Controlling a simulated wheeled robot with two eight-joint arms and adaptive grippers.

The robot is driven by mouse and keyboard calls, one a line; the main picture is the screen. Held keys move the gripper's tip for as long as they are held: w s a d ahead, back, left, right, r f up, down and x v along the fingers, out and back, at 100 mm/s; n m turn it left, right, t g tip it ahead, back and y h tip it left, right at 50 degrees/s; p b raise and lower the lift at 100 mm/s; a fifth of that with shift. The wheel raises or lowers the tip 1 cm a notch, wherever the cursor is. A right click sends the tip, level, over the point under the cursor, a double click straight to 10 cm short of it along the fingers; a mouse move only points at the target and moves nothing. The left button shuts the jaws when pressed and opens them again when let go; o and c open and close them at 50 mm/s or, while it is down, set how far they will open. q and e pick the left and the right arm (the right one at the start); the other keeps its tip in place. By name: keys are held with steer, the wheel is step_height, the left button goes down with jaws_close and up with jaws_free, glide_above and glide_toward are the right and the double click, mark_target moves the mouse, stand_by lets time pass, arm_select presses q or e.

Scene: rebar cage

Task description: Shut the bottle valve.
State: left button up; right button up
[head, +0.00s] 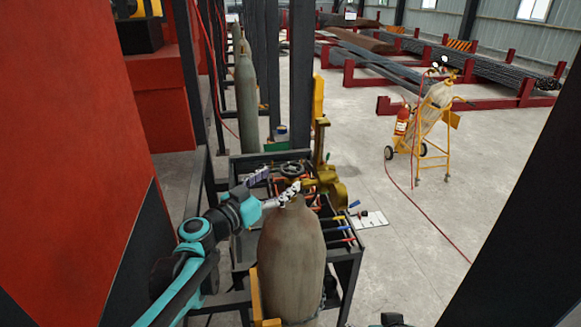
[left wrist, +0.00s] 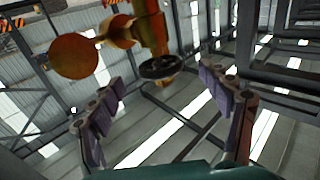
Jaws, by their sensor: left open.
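The grey-brown bottle (head: 291,255) stands upright in the front middle of the head view. My left gripper (head: 282,180) is open above the bottle's shoulder, close to the handwheel. In the left wrist view the black handwheel (left wrist: 163,66) appears beyond and between the spread fingers of my left gripper (left wrist: 160,88), apart from them. The orange-yellow valve body (left wrist: 150,28) rises above it.
A dark metal frame rack (head: 345,262) surrounds the bottle. Another grey cylinder (head: 247,105) stands behind it. A red block (head: 70,130) fills the left, and a dark post (head: 520,215) crosses the right. A yellow cylinder cart (head: 445,130) stands on open floor.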

mark_target(290, 169)
arm_select(q)
steer(key=x, duration=0.5)
steer(key=shift+w+d, duration=0.15)
steer(key=shift+w, duration=0.05)
steer(key=c, duration=1.2)
steer(key=shift+o, duration=0.2)
steer(key=shift+h, duration=0.3)
